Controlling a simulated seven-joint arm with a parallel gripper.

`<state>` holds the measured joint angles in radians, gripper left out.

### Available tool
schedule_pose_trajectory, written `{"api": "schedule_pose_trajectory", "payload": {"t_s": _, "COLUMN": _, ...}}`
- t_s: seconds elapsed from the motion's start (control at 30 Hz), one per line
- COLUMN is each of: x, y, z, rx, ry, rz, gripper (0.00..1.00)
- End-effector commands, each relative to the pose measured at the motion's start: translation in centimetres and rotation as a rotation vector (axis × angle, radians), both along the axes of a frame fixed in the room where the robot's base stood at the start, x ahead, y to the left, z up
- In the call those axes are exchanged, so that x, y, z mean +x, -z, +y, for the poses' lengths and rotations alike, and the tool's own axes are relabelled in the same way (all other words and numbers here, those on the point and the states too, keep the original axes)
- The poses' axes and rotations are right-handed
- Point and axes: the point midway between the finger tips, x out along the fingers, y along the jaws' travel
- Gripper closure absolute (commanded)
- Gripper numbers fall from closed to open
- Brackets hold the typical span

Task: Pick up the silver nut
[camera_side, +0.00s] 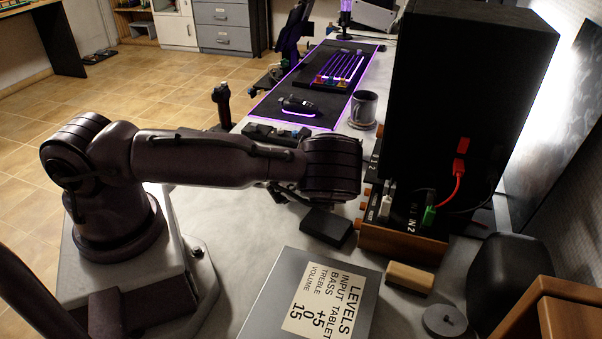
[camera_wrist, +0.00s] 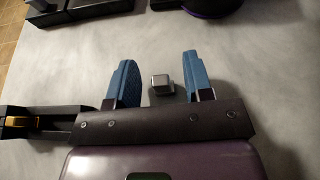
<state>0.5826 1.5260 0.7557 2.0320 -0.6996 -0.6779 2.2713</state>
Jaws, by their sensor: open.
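In the wrist view a small grey metallic block, apparently the silver nut (camera_wrist: 161,85), lies on the pale grey table. My gripper (camera_wrist: 159,76) is open, with its two blue fingers on either side of the nut and apart from it. The nut is between the fingers, a little nearer the left one. I cannot tell how high the fingers are above the table. In the side view my arm's wrist hides the fingers and the nut does not show.
In the side view a black box (camera_side: 326,227) lies beside my wrist. A labelled silver box (camera_side: 262,300) is in front. A large black cabinet (camera_side: 465,90) on a wooden-sided unit (camera_side: 400,243) stands right. A mug (camera_side: 363,108) and mouse (camera_side: 298,104) are farther back.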

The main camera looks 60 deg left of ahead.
Motion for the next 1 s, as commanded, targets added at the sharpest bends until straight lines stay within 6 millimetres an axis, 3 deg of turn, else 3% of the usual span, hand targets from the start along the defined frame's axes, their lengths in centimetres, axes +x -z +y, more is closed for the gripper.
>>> {"api": "schedule_pose_trajectory", "payload": {"t_s": 0.2, "x": 0.0, "y": 0.0, "z": 0.0, "rx": 0.0, "ry": 0.001, "rz": 0.0, "gripper": 0.55}}
{"api": "schedule_pose_trajectory", "payload": {"t_s": 0.4, "x": 0.0, "y": 0.0, "z": 0.0, "rx": 0.0, "ry": 0.001, "rz": 0.0, "gripper": 1.0}}
{"api": "schedule_pose_trajectory", "payload": {"t_s": 0.77, "x": 0.0, "y": -0.2, "z": 0.0, "rx": 0.001, "ry": 0.001, "rz": -0.001, "gripper": 1.0}}
{"api": "schedule_pose_trajectory", "payload": {"t_s": 0.87, "x": 0.1, "y": -1.1, "z": -0.1, "rx": 0.0, "ry": 0.002, "rz": -0.003, "gripper": 1.0}}
{"api": "schedule_pose_trajectory", "payload": {"t_s": 1.0, "x": 0.1, "y": -3.8, "z": -0.1, "rx": -0.001, "ry": 0.001, "rz": -0.004, "gripper": 1.0}}
